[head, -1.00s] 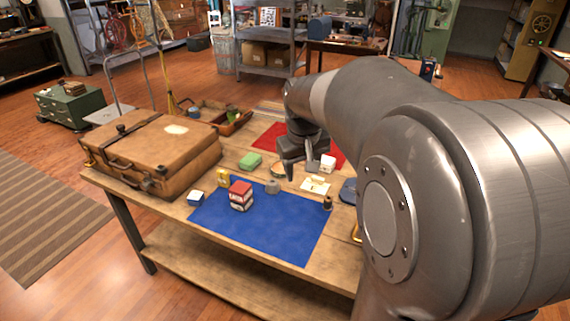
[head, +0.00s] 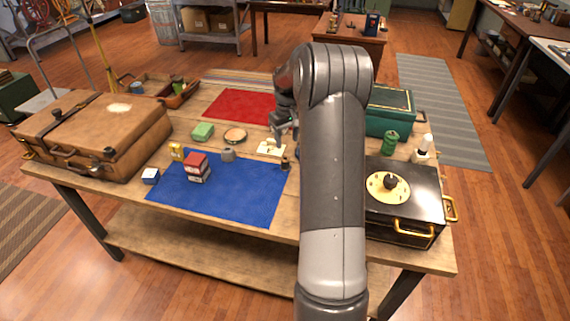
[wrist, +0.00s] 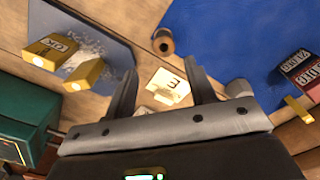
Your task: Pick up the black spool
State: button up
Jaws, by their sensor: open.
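The small black spool (head: 285,163) stands upright at the right edge of the blue mat (head: 225,198) on the wooden table. In the wrist view the spool (wrist: 163,42) shows beyond my fingertips, near the upper middle, with a brownish end. My gripper (wrist: 160,78) is open and empty, its two dark fingers spread, apart from the spool. A pale card marked 3 (wrist: 168,88) shows between the fingers. In the head view my gripper (head: 281,126) is above the table behind the spool, partly hidden by my arm.
A brown suitcase (head: 95,135) fills the table's left. A black case with gold handles (head: 415,210) and a green box (head: 388,112) stand at right.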

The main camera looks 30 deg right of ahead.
aim_at(286, 169)
jog(key=f, duration=0.9)
jog(key=shift+a+f, duration=0.25)
jog(key=shift+f, duration=0.15)
jog(key=shift+c, duration=0.4)
jog(key=c, duration=0.8)
jog(key=shift+r, duration=0.15)
